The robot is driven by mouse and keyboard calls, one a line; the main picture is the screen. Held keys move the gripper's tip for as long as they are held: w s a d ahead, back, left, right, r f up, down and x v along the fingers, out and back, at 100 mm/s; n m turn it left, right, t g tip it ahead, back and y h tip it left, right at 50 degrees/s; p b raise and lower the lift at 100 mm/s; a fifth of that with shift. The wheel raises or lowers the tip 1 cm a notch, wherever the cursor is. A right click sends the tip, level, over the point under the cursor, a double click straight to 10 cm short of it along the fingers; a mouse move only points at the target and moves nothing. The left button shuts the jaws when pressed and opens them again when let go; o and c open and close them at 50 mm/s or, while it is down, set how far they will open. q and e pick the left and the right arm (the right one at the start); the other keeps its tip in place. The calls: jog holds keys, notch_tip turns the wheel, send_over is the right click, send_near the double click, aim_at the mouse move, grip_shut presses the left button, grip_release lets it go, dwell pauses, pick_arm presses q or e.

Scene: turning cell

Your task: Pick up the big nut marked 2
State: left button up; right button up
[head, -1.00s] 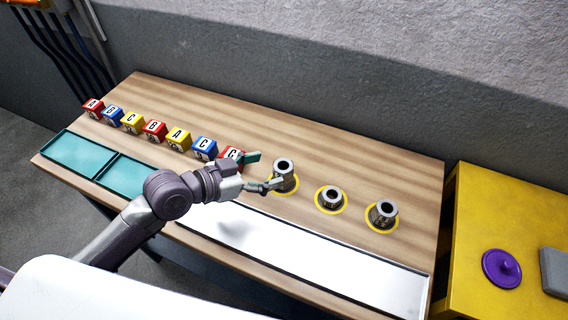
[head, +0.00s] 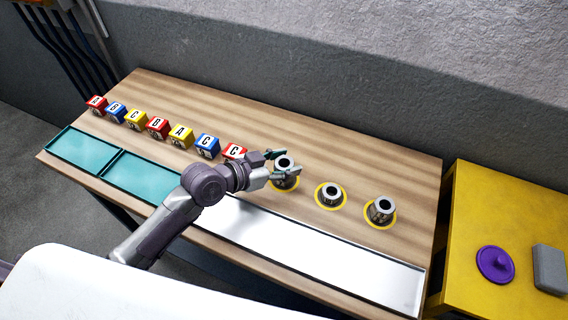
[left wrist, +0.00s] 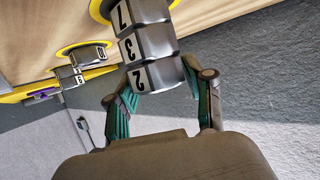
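The big nut marked 2 (left wrist: 160,74) is a grey metal nut at the top end of a stack in the left wrist view. Nuts marked 3 (left wrist: 135,48) and 7 (left wrist: 128,15) are under it. In the head view this stack (head: 284,163) stands on a yellow ring, the leftmost of three. My left gripper (head: 281,165) has come in from the left, with one finger on either side of the stack's top. In the left wrist view its fingers (left wrist: 160,98) are apart, flanking the nut marked 2; I cannot tell whether they touch it. My right gripper is not in view.
Two shorter stacks, a middle one (head: 330,193) and a right one (head: 381,208), stand on yellow rings to the right. Lettered blocks (head: 157,127) form a row at left. A teal tray (head: 80,150) and a long white tray (head: 320,250) lie along the front edge.

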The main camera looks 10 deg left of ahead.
pick_arm(q)
jog(key=c, duration=0.8)
